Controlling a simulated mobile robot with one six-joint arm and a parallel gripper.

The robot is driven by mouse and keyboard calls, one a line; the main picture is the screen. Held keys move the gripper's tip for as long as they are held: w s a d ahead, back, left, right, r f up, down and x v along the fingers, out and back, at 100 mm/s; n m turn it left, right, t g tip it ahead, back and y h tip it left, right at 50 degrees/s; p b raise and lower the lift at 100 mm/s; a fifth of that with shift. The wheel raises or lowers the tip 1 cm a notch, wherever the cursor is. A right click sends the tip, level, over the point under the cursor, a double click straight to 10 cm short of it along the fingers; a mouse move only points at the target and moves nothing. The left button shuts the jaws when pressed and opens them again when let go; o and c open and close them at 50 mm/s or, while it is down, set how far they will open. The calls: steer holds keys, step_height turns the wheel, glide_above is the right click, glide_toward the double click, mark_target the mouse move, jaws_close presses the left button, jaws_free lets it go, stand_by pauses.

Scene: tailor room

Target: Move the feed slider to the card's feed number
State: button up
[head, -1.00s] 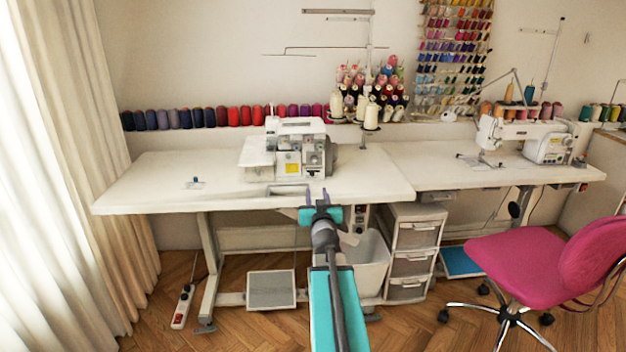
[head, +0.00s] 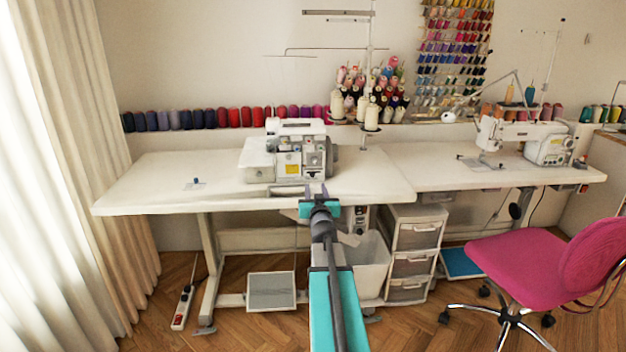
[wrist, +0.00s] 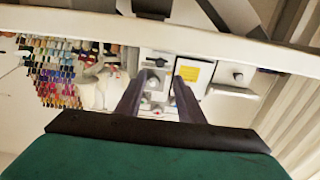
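The white sewing machine (head: 290,150) stands on the left table, and a yellow card (head: 292,169) is on its front. The card also shows in the wrist view (wrist: 196,72), too small to read its number. Beside the card, the machine's front panel (wrist: 153,72) has a dark slot and small round knobs; I cannot tell which part is the feed slider. My gripper (head: 317,187) is at the table's front edge, in front of and below the machine's panel. In the wrist view its two dark fingers (wrist: 157,92) are apart with nothing between them, pointing toward the machine.
The left table's top (head: 135,185) is mostly bare left of the machine. Thread cones (head: 371,115) stand behind it to the right. A drawer unit (head: 413,253) and a bin (head: 370,265) are under the table. A pink chair (head: 520,265) is at right.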

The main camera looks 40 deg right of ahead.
mark_target(312, 175)
steer(key=shift+b+x, duration=0.3)
steer(key=shift+x, duration=4.4)
jaws_close()
